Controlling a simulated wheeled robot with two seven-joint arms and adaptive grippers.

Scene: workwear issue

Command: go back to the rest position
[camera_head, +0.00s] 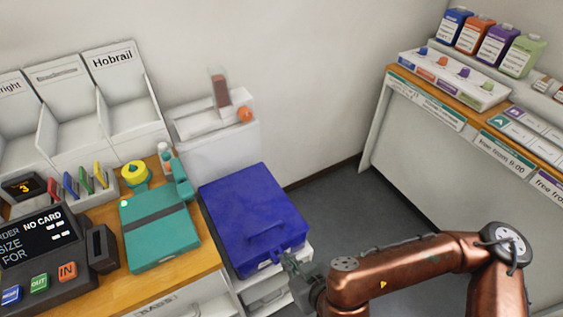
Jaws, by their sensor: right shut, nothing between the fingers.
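My right gripper (290,264) is at the lower middle of the head view, at the end of my copper-coloured arm that comes in from the right. It looks shut and empty. It is close to the front right corner of a blue lidded box (250,205) with a handle on it; I cannot tell whether they touch. My left gripper is not in view.
The blue box sits on a white drawer unit (262,288). On its left, a wooden counter (190,282) holds a teal case (155,250) and a dark terminal (45,255). At right is a counter with bottles (497,42). Grey floor (340,200) lies between.

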